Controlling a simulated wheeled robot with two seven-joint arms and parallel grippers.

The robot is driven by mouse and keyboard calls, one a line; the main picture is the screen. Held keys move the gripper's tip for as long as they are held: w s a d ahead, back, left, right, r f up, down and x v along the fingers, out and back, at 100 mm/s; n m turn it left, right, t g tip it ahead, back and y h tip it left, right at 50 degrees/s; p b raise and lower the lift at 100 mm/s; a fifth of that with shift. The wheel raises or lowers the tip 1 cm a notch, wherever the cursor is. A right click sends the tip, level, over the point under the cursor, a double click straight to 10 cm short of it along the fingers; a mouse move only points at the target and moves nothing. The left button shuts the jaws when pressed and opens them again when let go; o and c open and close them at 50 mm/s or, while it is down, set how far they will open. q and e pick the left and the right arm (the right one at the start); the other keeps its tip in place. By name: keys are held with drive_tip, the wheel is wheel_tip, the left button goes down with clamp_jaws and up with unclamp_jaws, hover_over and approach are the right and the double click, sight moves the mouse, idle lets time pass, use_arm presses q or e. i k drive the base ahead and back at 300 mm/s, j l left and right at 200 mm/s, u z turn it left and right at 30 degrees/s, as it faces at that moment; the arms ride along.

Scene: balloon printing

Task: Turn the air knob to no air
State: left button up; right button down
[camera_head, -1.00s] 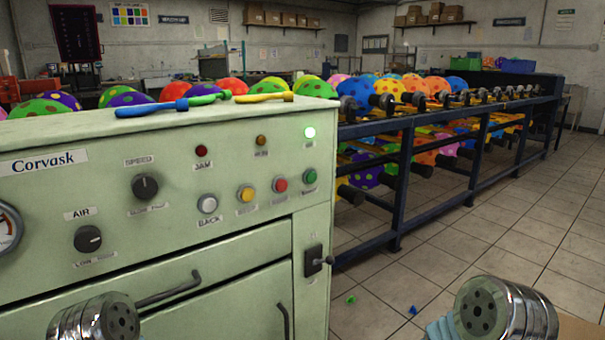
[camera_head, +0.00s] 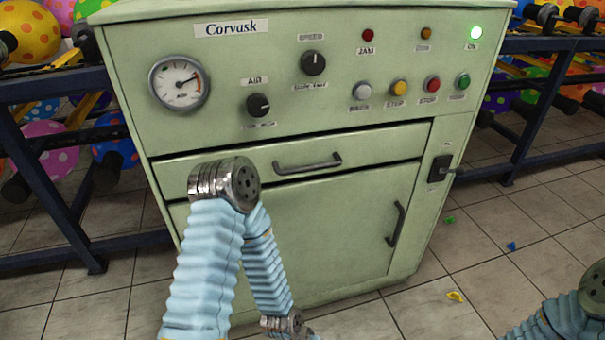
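The AIR knob (camera_head: 258,105) is a round black dial on the pale green Corvask machine (camera_head: 375,185), below its AIR label. Its light pointer mark appears to point right, but the small scale text below is too blurred to read. A round white gauge (camera_head: 179,83) is left of the knob, its needle pointing right and slightly up. My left arm, in a light blue sleeve, is bent in front of the machine's lower left, below and apart from the knob. Its gripper is out of view. Only a piece of my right arm shows at the lower right corner; its gripper is also hidden.
A drawer handle (camera_head: 307,163) and a lever switch (camera_head: 440,169) protrude. Dark balloon racks (camera_head: 45,185) flank the machine.

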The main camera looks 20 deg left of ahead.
sight(258, 106)
drive_tip(key=k+j+z, duration=0.25)
drive_tip(key=k+j, duration=0.4)
drive_tip(key=j, duration=0.5)
drive_tip(key=k+j+z, duration=0.25)
drive_tip(key=k+j, duration=0.45)
drive_tip(key=j, duration=0.4)
drive_tip(key=k+j+z, duration=0.25)
drive_tip(key=k+j, duration=0.6)
